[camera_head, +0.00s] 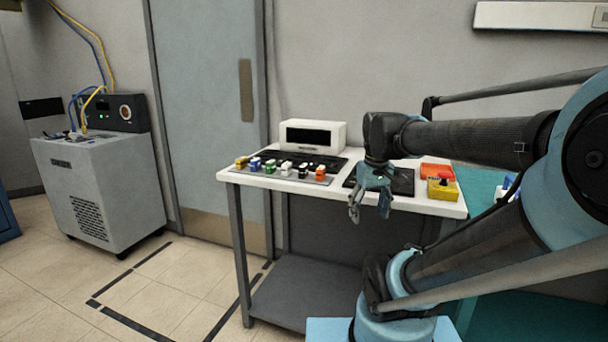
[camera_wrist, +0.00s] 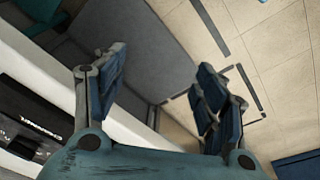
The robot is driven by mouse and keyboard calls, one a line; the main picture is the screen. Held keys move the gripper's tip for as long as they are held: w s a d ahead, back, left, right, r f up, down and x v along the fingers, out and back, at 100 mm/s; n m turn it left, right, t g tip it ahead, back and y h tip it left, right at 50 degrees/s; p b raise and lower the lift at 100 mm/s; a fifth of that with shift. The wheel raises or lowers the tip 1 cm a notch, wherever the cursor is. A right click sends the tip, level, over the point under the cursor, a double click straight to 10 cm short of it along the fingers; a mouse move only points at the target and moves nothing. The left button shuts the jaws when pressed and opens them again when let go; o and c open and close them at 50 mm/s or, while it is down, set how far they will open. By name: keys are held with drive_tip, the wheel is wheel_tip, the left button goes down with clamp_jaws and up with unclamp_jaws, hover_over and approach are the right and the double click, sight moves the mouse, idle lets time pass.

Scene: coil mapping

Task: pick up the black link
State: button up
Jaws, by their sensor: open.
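The black link (camera_head: 304,170) is a small dark piece on the grey strip along the front of the white-topped table. It sits between a white piece (camera_head: 286,169) and an orange piece (camera_head: 320,173). My gripper (camera_head: 369,207) is to the right of the black link, at the table's front edge, with its fingers pointing down. The wrist view shows my gripper (camera_wrist: 162,78) open, with nothing between the fingers. I cannot make out the black link in the wrist view.
Yellow (camera_head: 241,162), blue (camera_head: 255,163) and green (camera_head: 269,167) pieces share the strip. Behind it stands a white box with a dark display (camera_head: 313,135).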

drive_tip(key=w+a+r+n+g, duration=0.1)
drive_tip(key=w+a+r+n, duration=0.6)
drive_tip(key=w+r, duration=0.7)
wheel_tip(320, 180, up, 7)
drive_tip(key=n, duration=0.4)
hover_over(303, 165)
drive_tip(key=shift+g, duration=0.4)
wheel_tip(303, 165, down, 12)
drive_tip(key=shift+w+a+r, duration=0.1)
drive_tip(key=shift+r, duration=0.05)
drive_tip(key=shift+s+f, duration=0.15)
drive_tip(key=shift+f, duration=1.25)
drive_tip(key=shift+s+f, duration=0.15)
drive_tip(key=shift+f, duration=1.2)
drive_tip(key=c, duration=1.2)
